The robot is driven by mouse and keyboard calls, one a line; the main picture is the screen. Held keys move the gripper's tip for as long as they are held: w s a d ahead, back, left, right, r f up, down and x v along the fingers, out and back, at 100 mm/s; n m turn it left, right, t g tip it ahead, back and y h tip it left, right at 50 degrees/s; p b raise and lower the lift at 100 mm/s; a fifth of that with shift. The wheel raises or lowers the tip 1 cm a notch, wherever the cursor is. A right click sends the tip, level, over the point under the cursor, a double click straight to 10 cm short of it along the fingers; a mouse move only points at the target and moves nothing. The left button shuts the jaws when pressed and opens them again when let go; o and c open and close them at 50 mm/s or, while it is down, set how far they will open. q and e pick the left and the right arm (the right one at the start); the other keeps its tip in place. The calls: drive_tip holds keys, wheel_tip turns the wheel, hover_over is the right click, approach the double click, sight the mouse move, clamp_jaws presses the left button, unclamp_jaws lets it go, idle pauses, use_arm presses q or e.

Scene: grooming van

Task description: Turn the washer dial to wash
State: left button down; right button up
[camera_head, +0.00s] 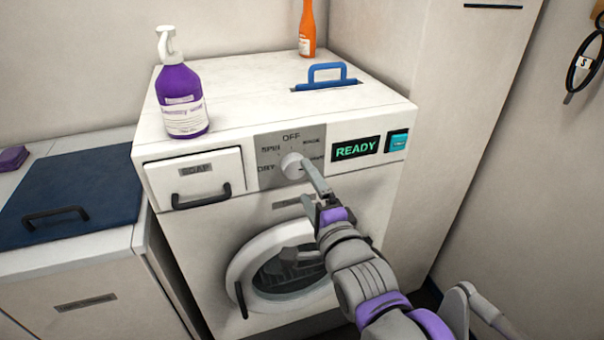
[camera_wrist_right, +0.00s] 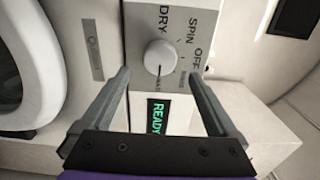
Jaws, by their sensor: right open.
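The washer dial (camera_head: 292,166) is a round white knob on a grey panel on the washer front. It also shows in the right wrist view (camera_wrist_right: 160,56). OFF is above it, SPIN upper left and DRY left in the head view; the labels on its right are small or partly hidden. A dark mark on the knob points toward the READY display in the wrist view. My right gripper (camera_head: 308,172) is in front of the panel. Its two open fingers (camera_wrist_right: 160,77) reach out on either side of the knob, with visible gaps. My left gripper is not in view.
The washer (camera_head: 365,115) has a green READY display (camera_head: 355,149), a teal button (camera_head: 397,141), a SOAP drawer (camera_head: 195,176) and a round door (camera_head: 270,250). A purple pump bottle (camera_head: 182,98) and an orange bottle (camera_head: 307,30) stand on top. A cabinet wall is close on the right.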

drive_tip(key=v, duration=0.6)
drive_tip(key=shift+p, duration=0.3)
